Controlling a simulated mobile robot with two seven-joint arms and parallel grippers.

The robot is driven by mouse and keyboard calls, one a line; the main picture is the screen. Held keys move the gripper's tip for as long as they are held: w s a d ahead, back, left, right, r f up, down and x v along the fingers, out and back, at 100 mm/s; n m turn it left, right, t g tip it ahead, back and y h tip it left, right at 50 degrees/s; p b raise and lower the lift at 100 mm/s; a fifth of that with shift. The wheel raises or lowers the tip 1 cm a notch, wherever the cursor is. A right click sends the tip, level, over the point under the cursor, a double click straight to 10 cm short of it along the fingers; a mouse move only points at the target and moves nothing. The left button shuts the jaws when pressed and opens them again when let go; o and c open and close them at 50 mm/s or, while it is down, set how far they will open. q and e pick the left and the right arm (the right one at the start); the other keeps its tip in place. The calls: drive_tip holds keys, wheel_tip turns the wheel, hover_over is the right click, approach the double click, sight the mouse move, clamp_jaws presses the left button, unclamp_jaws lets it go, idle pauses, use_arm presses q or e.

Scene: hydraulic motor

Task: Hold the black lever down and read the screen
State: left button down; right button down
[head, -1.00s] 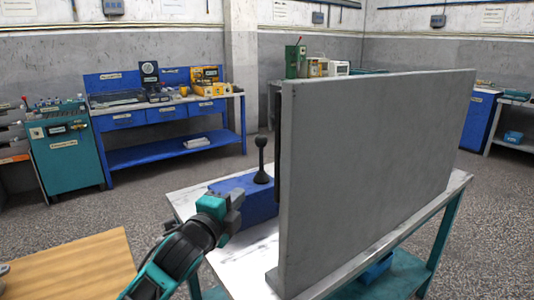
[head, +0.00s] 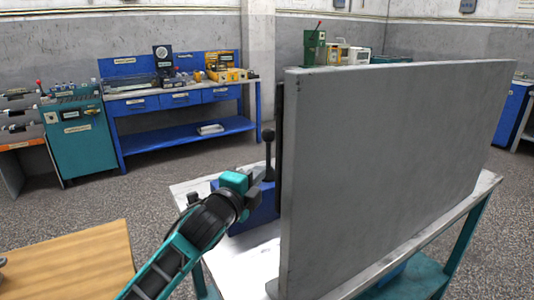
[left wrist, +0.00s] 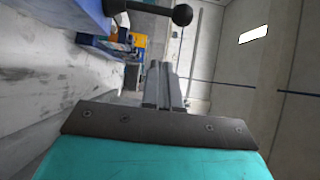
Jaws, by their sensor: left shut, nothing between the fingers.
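The black lever (head: 268,154) stands upright with a round knob on the blue box (head: 252,209) on the table. In the left wrist view the lever's knob (left wrist: 181,15) and rod show at the top. My left gripper (head: 258,174) is shut and empty, just to the left of the lever in the head view. In the left wrist view its closed fingers (left wrist: 163,86) point towards the back of the room, below the knob in the picture. I cannot tell whether they touch the lever. No screen face is visible. My right gripper is not in view.
A large grey panel (head: 390,165) stands on the table (head: 253,258) right beside the lever and hides what is behind it. A wooden tabletop (head: 75,265) is at the lower left. A blue workbench (head: 185,133) and a teal cabinet (head: 80,140) stand behind, with open floor between.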

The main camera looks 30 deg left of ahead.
use_arm(q)
approach(268, 148)
drive_tip(key=w+d, duration=0.4)
drive_tip(key=shift+w+a, duration=0.95)
drive_tip(key=shift+a, duration=0.1)
drive_tip(key=shift+w+a, duration=0.45)
drive_tip(key=shift+a, duration=0.05)
drive_tip(key=shift+r, duration=0.1)
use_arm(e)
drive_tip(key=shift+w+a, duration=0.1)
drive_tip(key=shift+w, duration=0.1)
use_arm(q)
drive_tip(key=shift+w+a, duration=0.1)
drive_tip(key=shift+w, duration=0.05)
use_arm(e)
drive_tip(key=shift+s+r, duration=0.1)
